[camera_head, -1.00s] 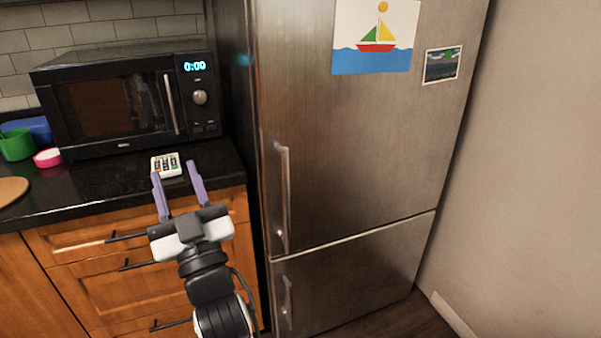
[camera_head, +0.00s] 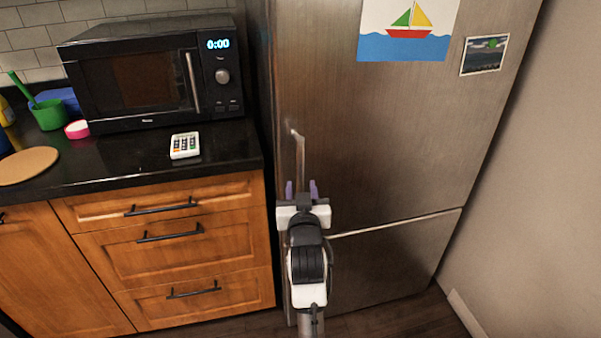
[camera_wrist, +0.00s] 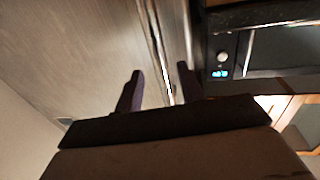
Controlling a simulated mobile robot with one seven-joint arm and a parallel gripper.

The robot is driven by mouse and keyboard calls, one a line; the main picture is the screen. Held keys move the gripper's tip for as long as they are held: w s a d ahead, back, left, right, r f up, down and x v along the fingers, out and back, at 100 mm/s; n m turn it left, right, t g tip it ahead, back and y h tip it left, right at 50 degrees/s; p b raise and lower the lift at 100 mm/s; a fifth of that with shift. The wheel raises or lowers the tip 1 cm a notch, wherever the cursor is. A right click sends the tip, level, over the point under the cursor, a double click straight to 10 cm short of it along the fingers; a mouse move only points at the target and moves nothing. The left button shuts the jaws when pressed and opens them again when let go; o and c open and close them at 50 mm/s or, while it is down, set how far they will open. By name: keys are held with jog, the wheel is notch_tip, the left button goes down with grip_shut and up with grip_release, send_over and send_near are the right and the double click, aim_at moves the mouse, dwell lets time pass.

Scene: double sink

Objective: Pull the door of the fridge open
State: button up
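The fridge door (camera_head: 380,140) is the tall upper steel door and is shut. Its upright bar handle (camera_head: 299,155) is near the door's left edge; its lower part is hidden behind my gripper. My gripper (camera_head: 301,188) is in front of the handle's lower part, with its two purple fingers apart on either side of the bar. In the wrist view, my gripper (camera_wrist: 160,76) is open, and the bright handle bar (camera_wrist: 157,42) runs into the gap between the fingers. I cannot tell whether either finger touches it.
A lower fridge door (camera_head: 390,262) is below. To the left are a counter (camera_head: 110,172), a microwave (camera_head: 150,80), a white keypad device (camera_head: 185,146) and wooden drawers (camera_head: 180,250). A wall (camera_head: 540,190) is close on the right. Floor shows in front of the fridge.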

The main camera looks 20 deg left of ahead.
aim_at(301, 179)
jog(key=shift+p+x, duration=0.4)
jog(key=shift+x, duration=2.4)
jog(key=shift+s, duration=0.1)
grip_shut()
